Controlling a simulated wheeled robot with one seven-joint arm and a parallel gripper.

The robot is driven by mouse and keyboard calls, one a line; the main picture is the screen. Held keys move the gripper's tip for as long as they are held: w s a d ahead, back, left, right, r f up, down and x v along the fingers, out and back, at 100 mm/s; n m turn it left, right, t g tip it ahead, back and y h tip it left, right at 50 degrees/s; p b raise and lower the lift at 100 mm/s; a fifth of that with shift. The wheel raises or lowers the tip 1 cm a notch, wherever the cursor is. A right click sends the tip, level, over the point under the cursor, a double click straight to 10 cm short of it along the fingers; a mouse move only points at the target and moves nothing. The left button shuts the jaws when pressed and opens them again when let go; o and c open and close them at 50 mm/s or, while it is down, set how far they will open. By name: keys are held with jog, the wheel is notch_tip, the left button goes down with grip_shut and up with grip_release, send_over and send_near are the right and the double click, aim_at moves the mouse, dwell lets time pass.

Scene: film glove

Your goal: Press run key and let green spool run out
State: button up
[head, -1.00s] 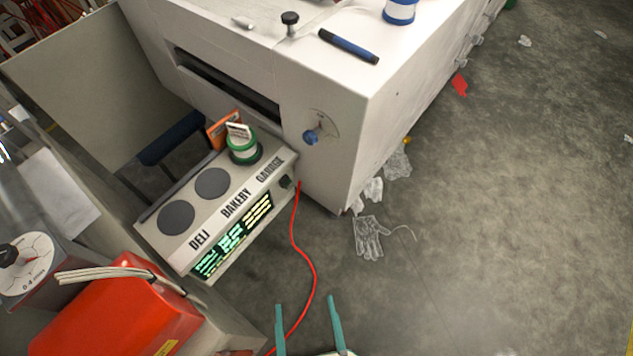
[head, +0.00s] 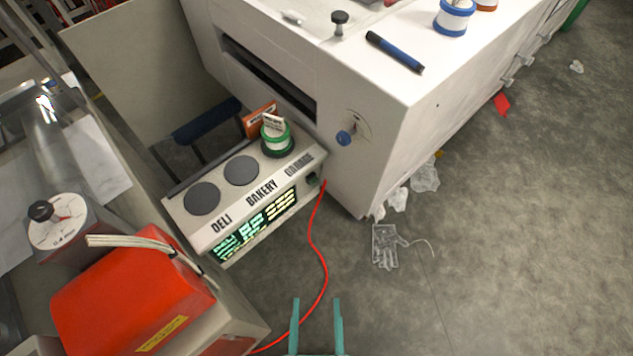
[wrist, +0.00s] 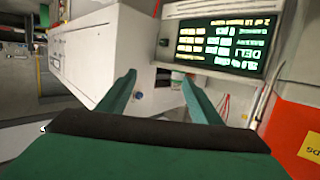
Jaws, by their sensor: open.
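A dark knob (head: 312,179) is at the panel's right end. I cannot tell which control is the run key. My gripper (head: 316,303) is open and empty, low in the head view, in front of the panel and apart from it.
A white machine (head: 380,110) with a blue knob (head: 344,138) stands right of the panel. A red cable (head: 326,270) runs down to the floor. A red box (head: 135,290) is at lower left. Clear gloves (head: 385,247) lie on the floor, which is open at right.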

grip_shut()
dwell(1.4)
